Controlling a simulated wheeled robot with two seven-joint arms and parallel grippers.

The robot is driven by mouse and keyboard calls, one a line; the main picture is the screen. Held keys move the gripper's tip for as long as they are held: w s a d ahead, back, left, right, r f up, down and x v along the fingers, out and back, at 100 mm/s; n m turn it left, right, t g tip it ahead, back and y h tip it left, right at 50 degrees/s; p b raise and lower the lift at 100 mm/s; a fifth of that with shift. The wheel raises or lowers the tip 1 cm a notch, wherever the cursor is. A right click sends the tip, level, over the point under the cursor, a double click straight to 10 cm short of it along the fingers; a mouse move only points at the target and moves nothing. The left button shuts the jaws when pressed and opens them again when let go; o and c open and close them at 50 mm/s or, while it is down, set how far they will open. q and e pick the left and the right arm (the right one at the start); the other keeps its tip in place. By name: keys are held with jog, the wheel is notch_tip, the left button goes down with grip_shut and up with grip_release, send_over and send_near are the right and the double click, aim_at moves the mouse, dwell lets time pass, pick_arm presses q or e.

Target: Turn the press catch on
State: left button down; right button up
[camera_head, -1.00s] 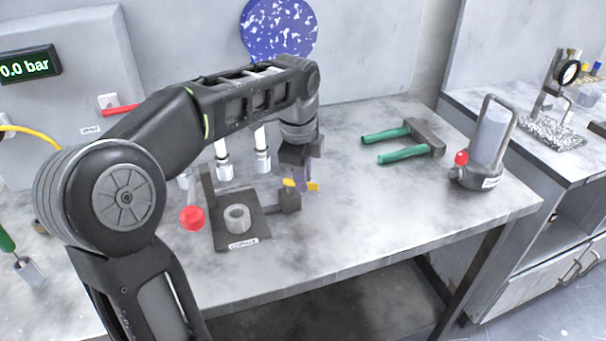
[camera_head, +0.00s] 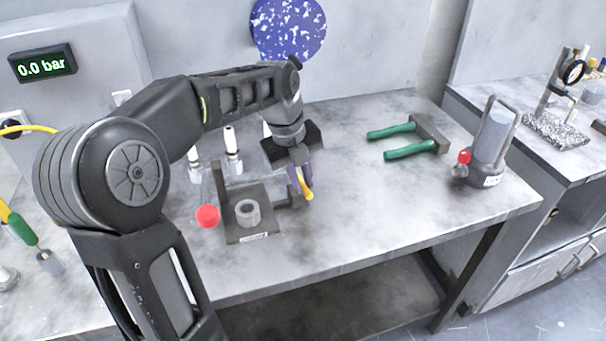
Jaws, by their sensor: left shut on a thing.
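The small press (camera_head: 238,231) stands near the front of the bench. It has a dark base plate with a label, a grey ring (camera_head: 247,212) on it and a red knob (camera_head: 207,216) at its left. The press catch (camera_head: 305,187), a yellow lever, is at the right side of the press. My left gripper (camera_head: 303,180) reaches over the press from behind and is shut on the catch; its fingers partly hide the catch and its mount. The catch slants down to the right. My right gripper is out of view.
White-topped cylinders (camera_head: 233,150) stand behind the press. A display (camera_head: 42,63) reads 0.0 bar. The bench front right is clear.

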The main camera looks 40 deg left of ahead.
pick_arm(q)
jog(key=shift+s+a+m, duration=0.1)
jog(key=shift+s+m, duration=0.05)
jog(key=shift+m, duration=0.45)
jog(key=c, duration=1.4)
grip_release()
jog(key=shift+a+r, duration=0.1)
jog(key=shift+r, duration=0.05)
jog(key=r, duration=0.2)
jog(key=s+r, duration=0.1)
jog(key=r, duration=0.4)
jog(key=shift+s+a+r, duration=0.15)
jog(key=shift+a+r, duration=0.05)
jog(key=shift+a, duration=0.2)
